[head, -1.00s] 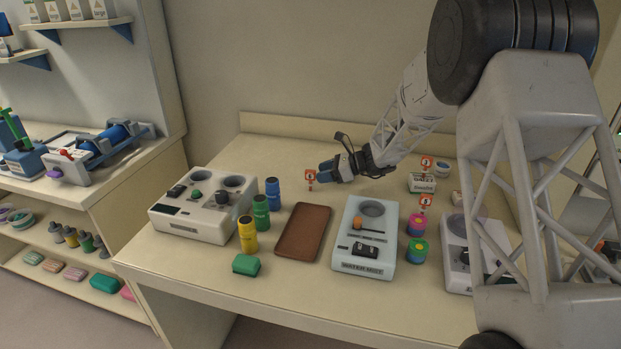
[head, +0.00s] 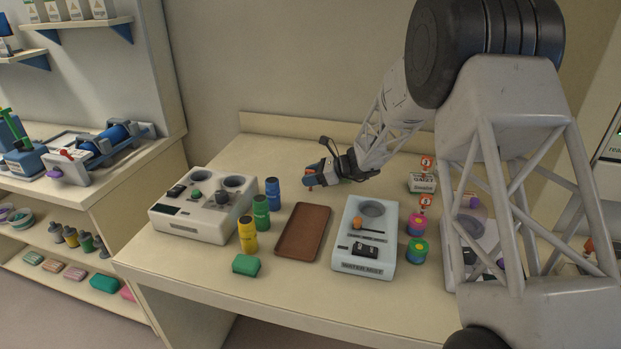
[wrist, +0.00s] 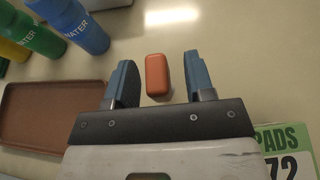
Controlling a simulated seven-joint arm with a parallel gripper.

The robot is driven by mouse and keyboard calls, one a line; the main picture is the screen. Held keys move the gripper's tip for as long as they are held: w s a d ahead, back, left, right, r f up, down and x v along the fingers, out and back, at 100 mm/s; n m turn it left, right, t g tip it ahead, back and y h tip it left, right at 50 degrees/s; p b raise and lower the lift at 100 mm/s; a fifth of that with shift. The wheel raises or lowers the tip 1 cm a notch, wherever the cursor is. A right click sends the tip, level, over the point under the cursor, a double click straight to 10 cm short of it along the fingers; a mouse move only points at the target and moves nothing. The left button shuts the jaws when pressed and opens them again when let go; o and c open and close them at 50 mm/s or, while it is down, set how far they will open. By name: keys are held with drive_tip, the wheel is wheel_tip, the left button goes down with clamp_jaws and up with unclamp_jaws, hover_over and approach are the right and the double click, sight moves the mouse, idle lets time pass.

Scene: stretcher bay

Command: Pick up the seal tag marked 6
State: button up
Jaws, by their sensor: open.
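An orange-red tag (wrist: 157,75) is between the two blue fingers of my gripper (wrist: 158,80) in the wrist view, seen from above with a gap on each side. Its mark does not show there. My gripper (head: 312,178) is open and stands over this tag (head: 309,183) in the head view, mostly covering it. Two similar red tags with white discs stand to the right: one by a small white box (head: 426,163), one behind a pink and purple pot (head: 424,202). Their marks are too small to read surely.
A blue bottle (head: 273,194), a green bottle (head: 261,212) and a yellow bottle (head: 248,235) stand left of a brown tray (head: 303,232). A pale blue device (head: 364,240) is right of the tray. A box lettered PADS (wrist: 286,146) is near my gripper.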

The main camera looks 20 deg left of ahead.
sight(310, 170)
clamp_jaws()
drive_tip(key=shift+r, duration=0.1)
drive_tip(key=shift+r, duration=0.7)
wheel_tip(310, 170, up, 2)
drive_tip(key=s+d, duration=0.3)
drive_tip(key=s, duration=0.4)
drive_tip(key=s+d+r, duration=0.1)
drive_tip(key=s+d, duration=0.3)
drive_tip(key=s, duration=0.3)
drive_tip(key=shift+s+d+r, duration=0.15)
drive_tip(key=shift+r, duration=0.05)
